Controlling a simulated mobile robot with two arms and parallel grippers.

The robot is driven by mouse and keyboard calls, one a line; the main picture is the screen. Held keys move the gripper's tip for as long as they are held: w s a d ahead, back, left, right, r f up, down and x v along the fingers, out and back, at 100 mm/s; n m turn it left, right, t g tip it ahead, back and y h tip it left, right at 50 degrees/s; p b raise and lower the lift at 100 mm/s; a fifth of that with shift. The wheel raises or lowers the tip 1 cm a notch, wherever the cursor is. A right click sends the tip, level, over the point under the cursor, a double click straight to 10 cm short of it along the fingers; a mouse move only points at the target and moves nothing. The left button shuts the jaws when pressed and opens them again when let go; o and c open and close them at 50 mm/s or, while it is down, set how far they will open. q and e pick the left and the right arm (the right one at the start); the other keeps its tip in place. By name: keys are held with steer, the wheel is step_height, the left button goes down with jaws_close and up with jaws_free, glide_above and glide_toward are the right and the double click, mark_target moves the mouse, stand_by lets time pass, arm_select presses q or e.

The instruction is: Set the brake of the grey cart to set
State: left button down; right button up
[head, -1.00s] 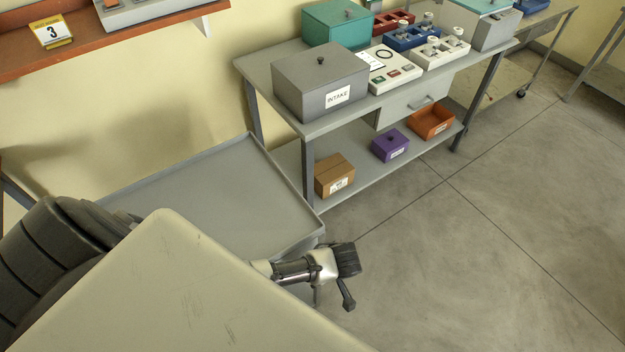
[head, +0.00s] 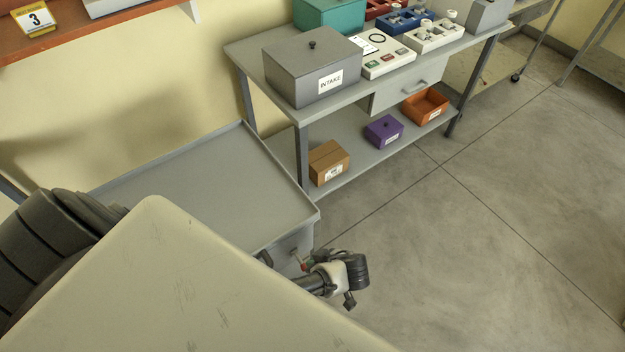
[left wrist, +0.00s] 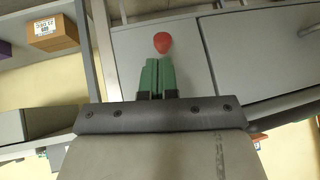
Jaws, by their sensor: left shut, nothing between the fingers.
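The grey cart (head: 200,185) stands at the left in the head view, its tray top bare. Its grey front panel (left wrist: 190,68) fills much of the left wrist view. A red rounded knob (left wrist: 162,42), seemingly the brake lever's tip, shows in front of that panel. My left gripper (left wrist: 158,62) has green fingers, shut together and empty. The fingertips are just below the knob in the picture; I cannot tell whether they touch it. In the head view my left gripper (head: 304,262) is small beside the cart's front. The lever's shaft and any brake markings are not readable. My right gripper is out of view.
A grey bench (head: 290,106) behind the cart holds an INTAKE box (head: 300,75) and lab equipment. Its lower shelf holds a brown box (head: 327,165), a purple box (head: 383,132) and an orange bin (head: 425,105). The floor (head: 480,240) at the right is clear.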

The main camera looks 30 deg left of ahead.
arm_select(q)
steer(key=shift+r, duration=0.5)
steer(key=v, duration=1)
steer(key=shift+d+r, duration=0.25)
steer(key=shift+r, duration=0.1)
